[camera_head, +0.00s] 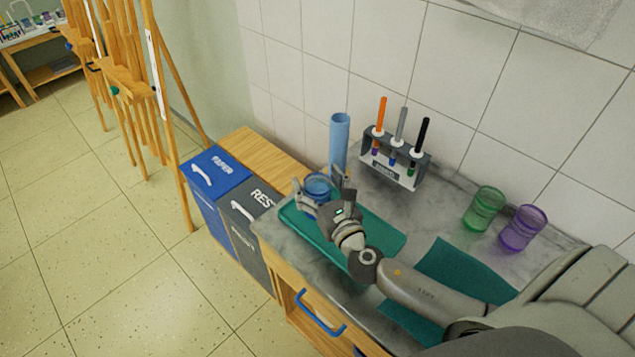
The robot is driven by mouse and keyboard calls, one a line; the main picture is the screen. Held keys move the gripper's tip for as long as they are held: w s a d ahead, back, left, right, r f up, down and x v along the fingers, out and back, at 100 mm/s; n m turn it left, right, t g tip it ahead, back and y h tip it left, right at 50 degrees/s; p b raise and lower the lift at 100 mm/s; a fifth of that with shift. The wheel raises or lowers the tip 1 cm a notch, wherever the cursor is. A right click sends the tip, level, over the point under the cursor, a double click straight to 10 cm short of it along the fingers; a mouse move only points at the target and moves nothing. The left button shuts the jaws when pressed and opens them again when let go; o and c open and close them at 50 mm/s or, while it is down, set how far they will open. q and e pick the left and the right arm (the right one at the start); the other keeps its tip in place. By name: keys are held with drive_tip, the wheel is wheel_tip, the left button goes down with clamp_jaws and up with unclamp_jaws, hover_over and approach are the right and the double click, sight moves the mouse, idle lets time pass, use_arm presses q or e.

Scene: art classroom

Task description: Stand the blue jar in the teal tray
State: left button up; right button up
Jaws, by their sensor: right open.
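The blue jar (318,184) is see-through and looks upright at the far left end of the teal tray (385,232). My right gripper (321,190) is open, with its fingers on either side of the jar; I cannot tell whether they touch it. The gripper and wrist hide the jar's lower part and the middle of the tray, so its base is hard to see. My left gripper is not in view.
A tall blue cylinder (339,143) stands behind the jar, near a grey marker rack (405,174). A green jar (484,208) and a purple jar (523,228) stand at the right. A teal sheet (462,270) lies under my forearm. Bins (217,170) stand left of the counter.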

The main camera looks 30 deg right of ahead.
drive_tip(key=shift+r, duration=0.2)
drive_tip(key=shift+s+f, duration=0.15)
drive_tip(key=shift+s, duration=0.15)
drive_tip(key=s, duration=0.3)
drive_tip(key=s+b, duration=0.1)
drive_tip(key=s, duration=0.3)
drive_tip(key=s+b, duration=0.1)
drive_tip(key=s, duration=0.2)
drive_tip(key=shift+s+a, duration=0.3)
drive_tip(key=shift+s+b, duration=0.3)
drive_tip(key=shift+s, duration=0.1)
